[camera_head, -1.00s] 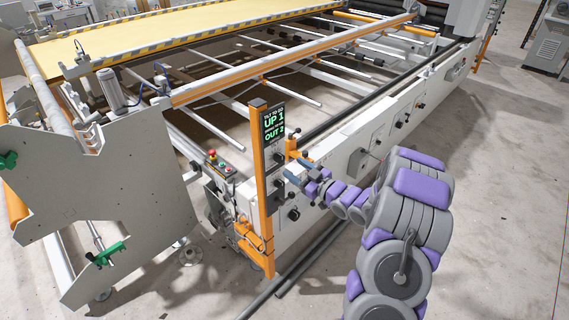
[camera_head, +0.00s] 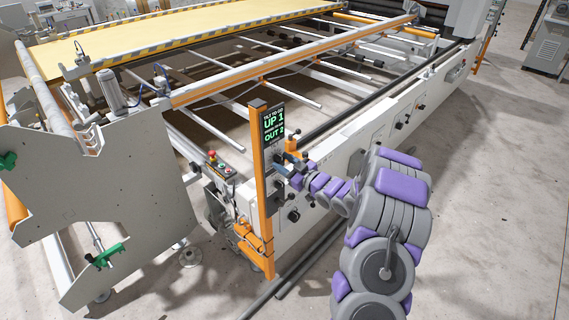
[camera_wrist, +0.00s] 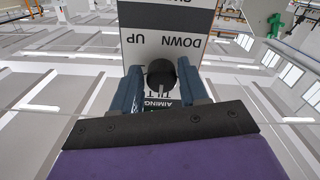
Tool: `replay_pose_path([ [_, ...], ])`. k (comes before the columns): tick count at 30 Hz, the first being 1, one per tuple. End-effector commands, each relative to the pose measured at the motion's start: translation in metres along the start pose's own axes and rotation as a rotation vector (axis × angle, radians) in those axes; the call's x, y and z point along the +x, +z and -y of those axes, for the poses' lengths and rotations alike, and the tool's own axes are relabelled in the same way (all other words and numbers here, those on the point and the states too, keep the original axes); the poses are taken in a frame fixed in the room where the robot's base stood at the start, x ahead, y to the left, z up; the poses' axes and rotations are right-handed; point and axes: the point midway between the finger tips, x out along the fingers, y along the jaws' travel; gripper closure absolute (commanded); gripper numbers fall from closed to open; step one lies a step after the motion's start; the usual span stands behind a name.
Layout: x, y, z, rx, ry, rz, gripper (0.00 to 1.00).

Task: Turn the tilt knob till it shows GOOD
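The tilt knob (camera_wrist: 160,74) is dark and round, on a white panel (camera_wrist: 165,20) marked UP and DOWN, with AIMING and TILT lettering below; the words appear upside down in the wrist view. My gripper (camera_wrist: 162,72) has its two blue fingers on either side of the knob, open, with the knob between the fingertips. Whether they touch it is hard to tell. In the head view my gripper (camera_head: 283,166) is beside the display post, hiding the knob there. The black display (camera_head: 274,130) reads UP 1 and OUT 2 in green.
The orange post (camera_head: 261,190) stands close to my gripper. The white machine rail (camera_head: 400,125) carries several dark knobs. A red-topped button box (camera_head: 218,166) is left of the post. Bare floor (camera_head: 480,200) lies open to the right.

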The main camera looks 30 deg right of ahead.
Motion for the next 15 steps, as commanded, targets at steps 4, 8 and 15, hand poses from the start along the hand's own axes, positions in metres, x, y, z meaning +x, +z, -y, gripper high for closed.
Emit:
replay_pose_path([
  [4,-0.0001,-0.0001,-0.0002,0.0,0.0,0.0,0.71],
  [8,-0.0001,-0.0001,-0.0004,0.0,0.001,0.0,0.84],
  [15,-0.0003,-0.0004,-0.0008,0.004,0.001,-0.001,0.96],
])
